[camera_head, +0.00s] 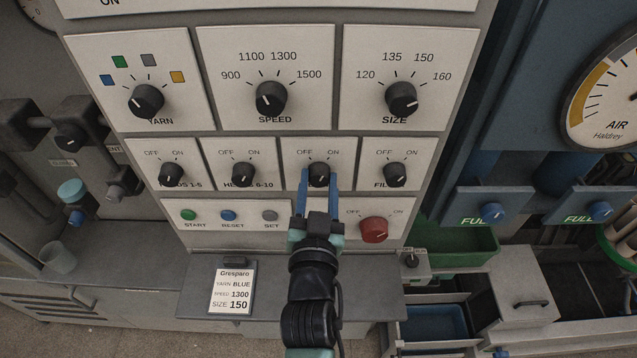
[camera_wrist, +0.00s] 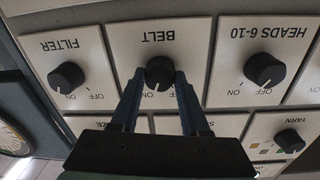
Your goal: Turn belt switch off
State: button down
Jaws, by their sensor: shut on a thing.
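The belt switch is a black round knob (camera_head: 319,174) on a white plate marked OFF at the upper left and ON at the upper right. In the wrist view, which is upside down, the same knob (camera_wrist: 159,70) sits under the word BELT. My gripper (camera_head: 319,181) reaches up from below, with one blue finger on each side of the knob, shut on it. The fingers also show in the wrist view (camera_wrist: 160,80). I cannot tell surely which mark the pointer faces.
Similar knobs flank it: the heads 6-10 knob (camera_head: 243,174) at left and the filter knob (camera_head: 395,174) at right. The speed knob (camera_head: 271,98) and size knob (camera_head: 401,98) are above. A red knob (camera_head: 373,229) is below right, near my gripper.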

jog(key=n, duration=0.5)
jog(key=shift+n, duration=0.3)
jog(key=n+p, duration=0.1)
jog(key=n, duration=0.3)
jog(key=shift+n+y+p, duration=0.3)
jog(key=shift+n+p, duration=0.05)
jog(key=shift+n, duration=0.05)
jog(key=shift+f, duration=0.1)
jog(key=shift+c, duration=2)
grip_release()
jog(key=shift+s, duration=0.1)
jog(key=s+b, duration=0.4)
jog(key=s, duration=0.8)
jog(key=shift+s+a+f+b, duration=0.15)
jog(key=shift+s+f+b, duration=0.1)
jog(key=shift+s+b, duration=0.15)
